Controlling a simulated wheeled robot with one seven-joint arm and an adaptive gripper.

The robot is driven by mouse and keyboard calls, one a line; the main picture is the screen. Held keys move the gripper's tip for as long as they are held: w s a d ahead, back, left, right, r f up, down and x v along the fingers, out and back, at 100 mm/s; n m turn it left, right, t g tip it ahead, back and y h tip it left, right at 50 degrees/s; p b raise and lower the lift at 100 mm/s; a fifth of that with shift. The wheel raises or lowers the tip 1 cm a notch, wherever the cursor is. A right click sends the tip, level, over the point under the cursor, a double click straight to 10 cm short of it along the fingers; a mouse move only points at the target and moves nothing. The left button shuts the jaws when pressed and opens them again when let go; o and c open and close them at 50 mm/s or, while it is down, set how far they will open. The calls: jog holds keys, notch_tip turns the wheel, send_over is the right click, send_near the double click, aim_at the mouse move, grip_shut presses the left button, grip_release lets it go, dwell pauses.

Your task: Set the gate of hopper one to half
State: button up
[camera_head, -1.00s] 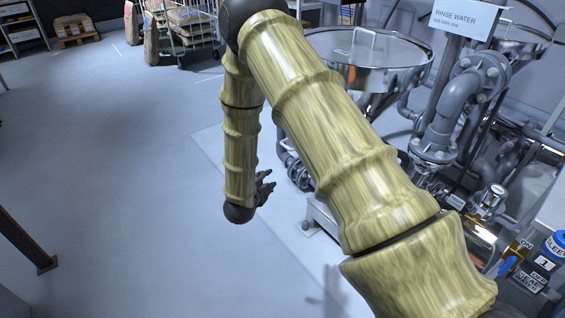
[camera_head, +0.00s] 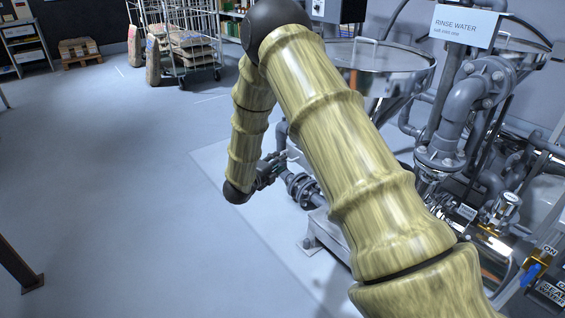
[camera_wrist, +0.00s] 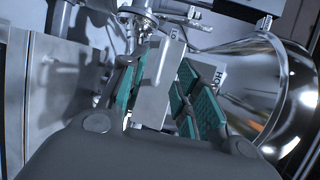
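In the wrist view, my gripper (camera_wrist: 170,88) has its two green-padded fingers apart, with a flat grey metal plate (camera_wrist: 157,88) showing between them. I cannot tell whether either pad touches the plate. A shiny steel cone (camera_wrist: 255,70), like a hopper body, lies to the right, with a partly hidden label beginning "HO" (camera_wrist: 218,78) beside the right finger. In the head view, my gripper (camera_head: 272,169) is small and dark, left of the pipework. A steel lidded vessel (camera_head: 370,55) stands behind my arm. The gate's setting is not readable.
A flanged pipe (camera_head: 300,188) is close to the right of my gripper. A "RINSE WATER" sign (camera_head: 468,26), grey pipes (camera_head: 455,115) and a blue-handled valve (camera_head: 533,272) are at right. A cart with sacks (camera_head: 185,45) stands at back left.

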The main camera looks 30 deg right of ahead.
jog(key=shift+b+x, duration=0.3)
jog(key=shift+x, duration=1.75)
grip_shut()
